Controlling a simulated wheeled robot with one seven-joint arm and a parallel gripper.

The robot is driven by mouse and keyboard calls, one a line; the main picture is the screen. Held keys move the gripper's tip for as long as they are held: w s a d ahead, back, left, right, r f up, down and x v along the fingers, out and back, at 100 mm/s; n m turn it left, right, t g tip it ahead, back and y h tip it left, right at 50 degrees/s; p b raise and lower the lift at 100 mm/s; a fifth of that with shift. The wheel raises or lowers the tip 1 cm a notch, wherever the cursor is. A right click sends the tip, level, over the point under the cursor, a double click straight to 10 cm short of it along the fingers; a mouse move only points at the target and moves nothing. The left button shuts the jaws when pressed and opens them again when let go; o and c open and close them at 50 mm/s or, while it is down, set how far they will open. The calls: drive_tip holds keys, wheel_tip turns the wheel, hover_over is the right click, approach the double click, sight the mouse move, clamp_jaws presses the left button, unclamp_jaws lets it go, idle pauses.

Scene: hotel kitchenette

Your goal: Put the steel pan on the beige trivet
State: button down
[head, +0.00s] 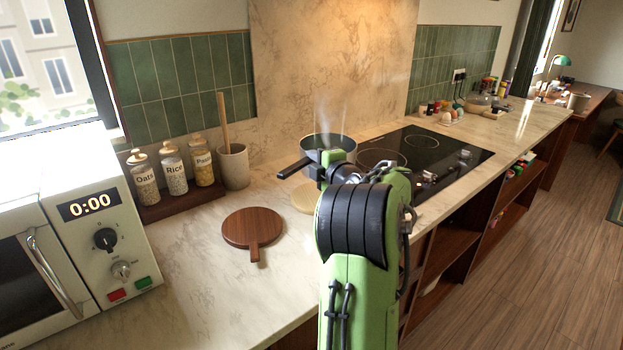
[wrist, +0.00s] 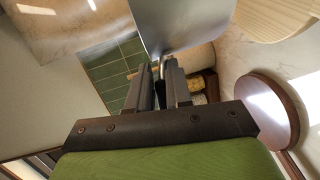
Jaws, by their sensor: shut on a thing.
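The steel pan (head: 322,146) is in the head view, left of the hob, with its dark handle pointing left and steam rising from it. My gripper (head: 336,168) is at the pan's near side. The beige trivet (head: 304,198) lies on the counter below and nearer than the pan, partly hidden by my arm. It also shows in the wrist view (wrist: 272,16), apart from the pan. The pan's underside and its clearance above the counter are hard to tell.
A round wooden board (head: 252,228) lies left of the trivet. Several jars on a dark tray (head: 180,205) and a utensil crock (head: 233,168) stand along the wall. A microwave (head: 60,230) is at far left. The black hob (head: 440,152) is at right.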

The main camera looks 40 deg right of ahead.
wheel_tip(320, 180, down, 8)
drive_tip(key=b, duration=0.1)
drive_tip(key=shift+r+b, duration=0.15)
drive_tip(key=shift+b, duration=0.15)
drive_tip(key=c, duration=1)
unclamp_jaws()
drive_tip(key=shift+f, duration=0.25)
drive_tip(key=shift+c, duration=0.2)
drive_tip(key=shift+r, duration=0.1)
